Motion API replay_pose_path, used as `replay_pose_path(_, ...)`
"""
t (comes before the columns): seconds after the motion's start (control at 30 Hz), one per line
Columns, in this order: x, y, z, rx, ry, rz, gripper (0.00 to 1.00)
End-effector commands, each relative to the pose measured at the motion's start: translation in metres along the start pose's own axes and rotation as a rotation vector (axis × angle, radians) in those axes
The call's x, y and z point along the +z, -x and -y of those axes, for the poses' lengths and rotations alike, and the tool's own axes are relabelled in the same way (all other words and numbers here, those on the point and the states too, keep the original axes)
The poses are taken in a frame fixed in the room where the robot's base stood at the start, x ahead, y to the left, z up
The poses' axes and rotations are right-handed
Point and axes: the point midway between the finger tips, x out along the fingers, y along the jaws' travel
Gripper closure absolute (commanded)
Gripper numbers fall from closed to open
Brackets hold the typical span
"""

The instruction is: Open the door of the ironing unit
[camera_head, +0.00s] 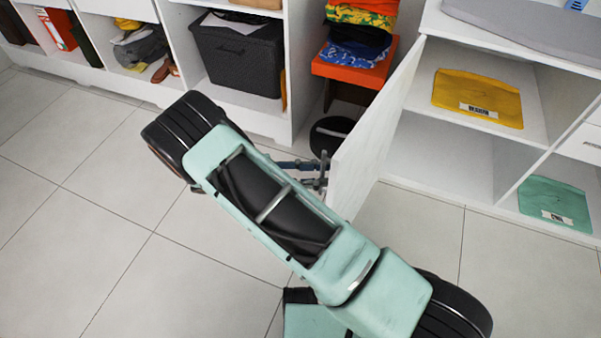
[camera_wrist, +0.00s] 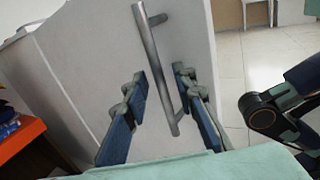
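The ironing unit's white door (camera_head: 374,130) stands swung well out from the unit (camera_head: 440,138), whose shelves show behind it. In the wrist view the door (camera_wrist: 80,55) fills the left and centre, with a grey metal bar handle (camera_wrist: 152,50) on it, tilted. My gripper (camera_wrist: 160,84) is open, with one blue-padded finger on each side of the handle's lower part. The right finger is close to the bar; I cannot tell if it touches. In the head view my gripper (camera_head: 318,171) is at the door's near edge, partly hidden by my arm.
A shelf with a dark basket (camera_head: 237,58) stands left. An orange stool (camera_head: 352,70) with folded clothes is behind the door. The tiled floor (camera_head: 90,215) at left is clear.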

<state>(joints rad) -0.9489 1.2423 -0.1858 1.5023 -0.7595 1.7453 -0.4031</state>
Motion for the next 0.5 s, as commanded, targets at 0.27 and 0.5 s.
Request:
replay_pose_path(0.27,-0.002,0.049,0.001,0.003,0.001,-0.003,0.75)
replay_pose_path(0.5,-0.001,0.090,0.001,0.003,0.001,-0.002,0.75)
